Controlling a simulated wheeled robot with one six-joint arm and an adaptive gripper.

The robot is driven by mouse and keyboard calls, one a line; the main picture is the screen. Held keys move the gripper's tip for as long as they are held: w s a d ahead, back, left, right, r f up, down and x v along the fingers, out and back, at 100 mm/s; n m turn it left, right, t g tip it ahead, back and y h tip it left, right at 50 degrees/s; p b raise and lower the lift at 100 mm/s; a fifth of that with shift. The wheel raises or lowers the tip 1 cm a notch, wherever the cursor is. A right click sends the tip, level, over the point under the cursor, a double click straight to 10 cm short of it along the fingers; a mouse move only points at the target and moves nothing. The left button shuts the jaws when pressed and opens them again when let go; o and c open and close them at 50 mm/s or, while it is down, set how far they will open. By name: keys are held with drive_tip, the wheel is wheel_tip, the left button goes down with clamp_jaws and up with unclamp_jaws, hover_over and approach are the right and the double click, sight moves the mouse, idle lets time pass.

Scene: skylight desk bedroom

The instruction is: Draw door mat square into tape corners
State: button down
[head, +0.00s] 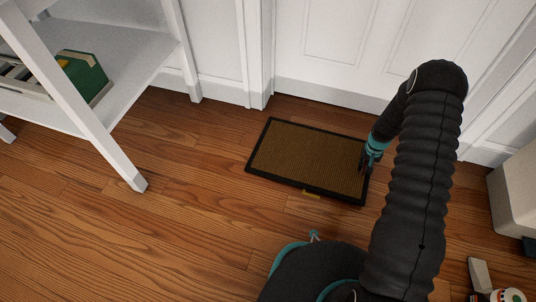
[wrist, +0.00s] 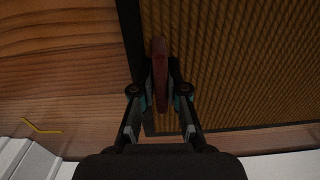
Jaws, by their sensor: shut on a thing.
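The brown ribbed door mat (head: 300,152) with a black border lies flat on the floor before the white door, slightly askew to it. My gripper (head: 366,160) is at its right edge. In the wrist view my gripper (wrist: 160,88) is shut on a dark red upright piece (wrist: 159,62) at the border of the mat (wrist: 225,70); I cannot tell how it is fixed. In the wrist view a yellow tape corner (wrist: 42,129) lies on bare floor, apart from the mat. Other corners are not visible.
A white shelf unit (head: 115,75) with a green box (head: 84,74) stands at the left. A pale bin-like box (head: 515,195) and small items (head: 508,295) are at the right. White skirting (head: 330,96) runs behind the mat. Wood floor (head: 190,190) left of the mat is clear.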

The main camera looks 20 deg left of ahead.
drive_tip(key=shift+s+d, duration=0.3)
drive_tip(key=shift+d, duration=0.7)
drive_tip(key=shift+s+d, duration=0.3)
drive_tip(key=shift+d, duration=0.65)
drive_tip(key=shift+w+d, duration=0.1)
drive_tip(key=shift+w+d, duration=0.35)
drive_tip(key=shift+d, duration=0.45)
drive_tip(key=shift+w+d, duration=0.4)
drive_tip(key=shift+d, duration=0.45)
drive_tip(key=shift+w+d, duration=0.35)
drive_tip(key=shift+d, duration=0.45)
drive_tip(key=shift+d, duration=0.1)
drive_tip(key=shift+s+d, duration=0.35)
drive_tip(key=shift+d, duration=0.45)
drive_tip(key=shift+s+d, duration=0.35)
drive_tip(key=shift+d, duration=0.4)
drive_tip(key=shift+s+d, duration=0.35)
drive_tip(key=shift+d, duration=0.45)
